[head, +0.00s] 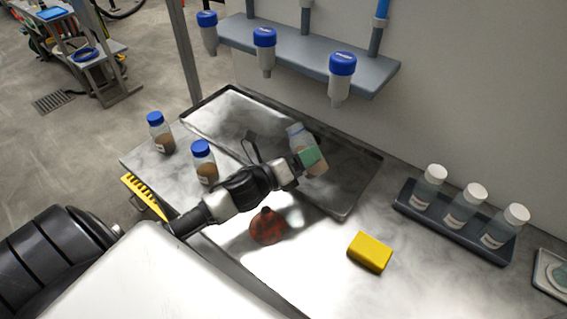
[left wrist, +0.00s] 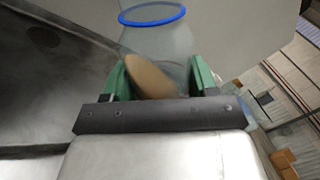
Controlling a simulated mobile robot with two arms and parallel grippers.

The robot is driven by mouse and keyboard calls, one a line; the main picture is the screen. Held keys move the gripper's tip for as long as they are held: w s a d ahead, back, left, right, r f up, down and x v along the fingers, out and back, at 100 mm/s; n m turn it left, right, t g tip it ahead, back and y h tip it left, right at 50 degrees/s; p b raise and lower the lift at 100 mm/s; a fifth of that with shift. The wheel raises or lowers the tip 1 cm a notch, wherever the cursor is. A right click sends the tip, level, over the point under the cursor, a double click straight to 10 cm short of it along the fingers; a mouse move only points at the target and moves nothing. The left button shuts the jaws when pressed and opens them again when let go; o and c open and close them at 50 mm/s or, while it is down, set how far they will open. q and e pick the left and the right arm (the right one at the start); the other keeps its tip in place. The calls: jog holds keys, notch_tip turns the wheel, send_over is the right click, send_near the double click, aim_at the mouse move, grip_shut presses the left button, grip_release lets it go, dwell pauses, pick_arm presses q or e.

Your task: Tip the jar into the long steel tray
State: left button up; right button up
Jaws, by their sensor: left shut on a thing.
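My left gripper (head: 306,158) is shut on a clear jar (head: 297,134) and holds it over the long steel tray (head: 232,112). The jar is tilted and has no lid on it. In the left wrist view the jar (left wrist: 155,42) sits between the green fingers (left wrist: 155,78), with a blue ring around its open mouth. Brown contents lie low inside it with a slanted surface. No material shows clearly on the tray floor. My right gripper is not in view.
Two blue-capped jars (head: 203,162) stand left of the tray. A red funnel-like thing (head: 267,227) and a yellow block (head: 370,252) sit in front. A dark rack (head: 455,223) holds white-capped bottles at right.

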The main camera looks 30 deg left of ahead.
pick_arm(q)
jog(key=shift+s+d+r+n+p, duration=0.1)
jog(key=shift+d+r+n+p, duration=0.1)
jog(key=shift+r+n+p, duration=0.35)
jog(key=shift+d+f+n+b, duration=0.1)
jog(key=shift+f+n+b, duration=0.1)
jog(key=shift+n+b, duration=0.35)
jog(key=shift+f+n, duration=0.1)
jog(key=shift+n, duration=0.2)
jog(key=shift+d+r+n+t+y+p, duration=0.15)
jog(key=shift+r+n+p, duration=0.2)
jog(key=shift+n, duration=0.2)
jog(key=shift+r+n+t+y+p, duration=0.15)
jog(key=shift+r+n+p, duration=0.15)
jog(key=shift+n, duration=0.25)
jog(key=shift+a+f+n, duration=0.15)
jog(key=shift+a+n, duration=0.05)
jog(key=shift+n, duration=0.2)
jog(key=shift+a+n, duration=0.25)
jog(key=shift+n, duration=0.15)
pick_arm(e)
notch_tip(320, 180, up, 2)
pick_arm(q)
jog(key=shift+a, duration=0.1)
jog(key=shift+a+f+n+p, duration=0.15)
jog(key=shift+n+p, duration=0.15)
jog(key=shift+n, duration=1)
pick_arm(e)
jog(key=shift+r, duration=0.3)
